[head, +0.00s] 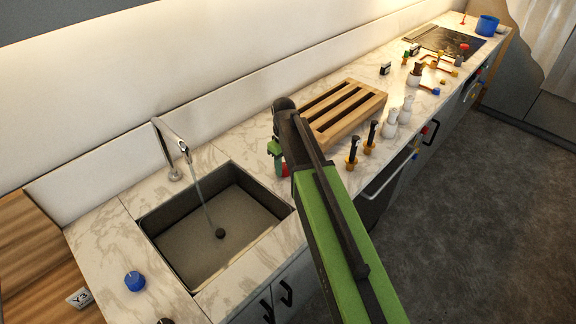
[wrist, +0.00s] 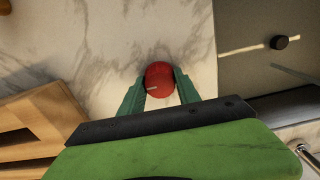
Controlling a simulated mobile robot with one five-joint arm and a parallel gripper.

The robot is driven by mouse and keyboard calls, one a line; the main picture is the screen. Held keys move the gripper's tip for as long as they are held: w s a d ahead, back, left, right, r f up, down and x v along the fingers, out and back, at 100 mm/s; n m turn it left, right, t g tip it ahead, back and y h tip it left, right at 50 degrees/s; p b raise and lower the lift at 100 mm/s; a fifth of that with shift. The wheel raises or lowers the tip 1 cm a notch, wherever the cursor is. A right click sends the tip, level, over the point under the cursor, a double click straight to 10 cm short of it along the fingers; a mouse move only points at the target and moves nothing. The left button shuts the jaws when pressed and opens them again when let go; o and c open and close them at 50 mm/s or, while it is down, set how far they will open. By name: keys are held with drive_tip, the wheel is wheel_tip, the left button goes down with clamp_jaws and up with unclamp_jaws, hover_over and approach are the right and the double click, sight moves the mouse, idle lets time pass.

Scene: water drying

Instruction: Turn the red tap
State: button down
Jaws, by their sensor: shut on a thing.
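The red tap (wrist: 159,79) is a round red knob with a pale mark on it, on the marble counter right of the sink. My gripper (wrist: 160,90) has its two green fingers on either side of the knob and is shut on it. In the head view my gripper (head: 278,160) reaches down beside the sink's right edge, and only a little of the red tap (head: 285,170) shows behind it. The sink (head: 215,225) holds a stream of water falling from the chrome faucet (head: 170,145).
A slatted wooden rack (head: 345,112) stands close to the right of my gripper. Black and yellow items (head: 353,152) and white bottles (head: 390,124) stand beyond it. A blue knob (head: 134,281) is on the counter left of the sink. The wall (head: 180,60) runs along the back.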

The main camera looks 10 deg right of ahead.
sight(284, 165)
drive_tip(key=shift+m, duration=2)
drive_tip(key=c, duration=0.9)
unclamp_jaws()
drive_tip(key=shift+o, duration=0.2)
wheel_tip(284, 165, up, 17)
drive_tip(key=p, duration=1.7)
drive_tip(key=shift+r, duration=0.15)
